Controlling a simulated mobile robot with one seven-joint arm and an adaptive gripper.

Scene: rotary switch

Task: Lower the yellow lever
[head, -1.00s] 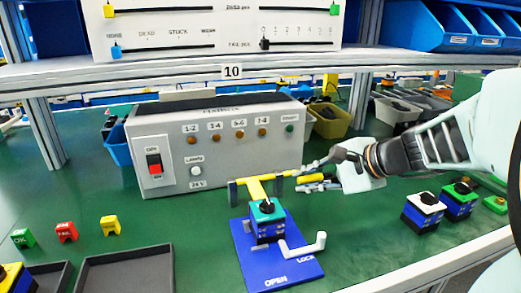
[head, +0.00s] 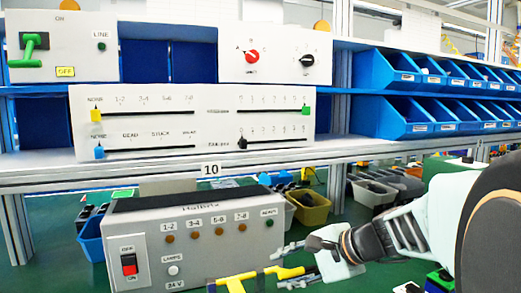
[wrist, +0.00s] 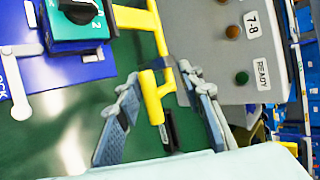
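The yellow lever (wrist: 152,97) is a bar with a short crosspiece; in the wrist view its end lies between the fingers of my gripper (wrist: 160,85). The fingers are spread, with visible gaps to the lever on both sides. In the head view the yellow lever (head: 238,282) shows at the bottom edge, and my gripper (head: 290,266) reaches it from the right. The lever's lower mounting is cut off there. The wrist view shows a green-topped block with a black knob (wrist: 80,9) on a blue base plate (wrist: 50,75).
A grey control box (head: 205,240) with a red switch (head: 129,264) stands close behind the lever. A white locking handle (wrist: 17,85) is on the blue plate. Above is a shelf (head: 50,172) with slider panels and blue bins (head: 400,118). Green tabletop (wrist: 75,150) lies clear below the fingers.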

